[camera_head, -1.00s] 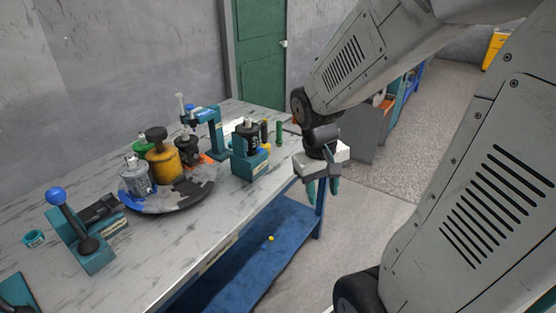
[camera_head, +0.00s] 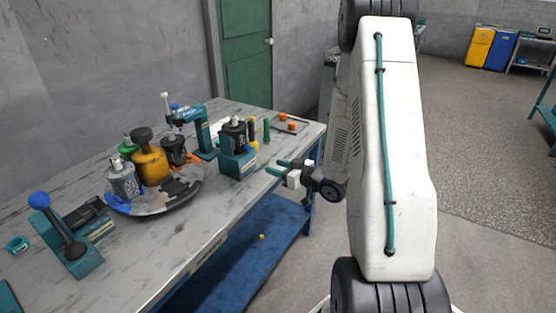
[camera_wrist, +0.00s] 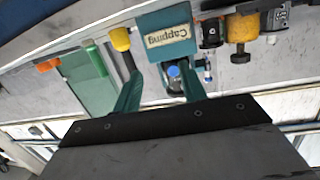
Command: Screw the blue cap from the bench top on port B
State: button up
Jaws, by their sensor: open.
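A dark motor (camera_head: 235,133) with a pale shaft stands upright in a teal fixture (camera_head: 238,162) on the bench. The fixture shows in the wrist view with a "Capping" label (camera_wrist: 168,38). A round blue part (camera_wrist: 174,71) shows there between my fingers, nearer the right one; I cannot tell whether it is the cap or sits on a port. No loose blue cap stands out on the bench top, and port B cannot be made out. My gripper (camera_head: 279,167) is open and empty, level, its teal fingers pointing left toward the fixture at the bench edge.
A round turntable (camera_head: 155,205) carries a yellow motor (camera_head: 151,166) and a grey motor (camera_head: 122,178). A teal press (camera_head: 205,135) stands behind. Green (camera_head: 266,131) and yellow-and-black (camera_head: 252,133) upright tools stand close right of the fixture. The front bench strip (camera_head: 215,218) is clear.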

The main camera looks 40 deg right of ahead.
aim_at(249, 149)
jog(key=shift+t+y, duration=0.5)
jog(key=shift+t, duration=0.3)
jog(key=shift+w+a+r, duration=0.55)
jog(key=shift+w, duration=0.9)
jog(key=shift+w+a+r, duration=0.55)
jog(key=shift+w+a, duration=0.05)
jog(key=shift+w, duration=0.9)
jog(key=shift+w+a+r, duration=0.55)
jog(key=shift+w, duration=0.9)
grip_shut()
jog(key=shift+c, duration=1.2)
grip_release()
jog(key=shift+m, duration=0.3)
jog(key=shift+s, duration=0.1)
jog(key=shift+s, duration=0.1)
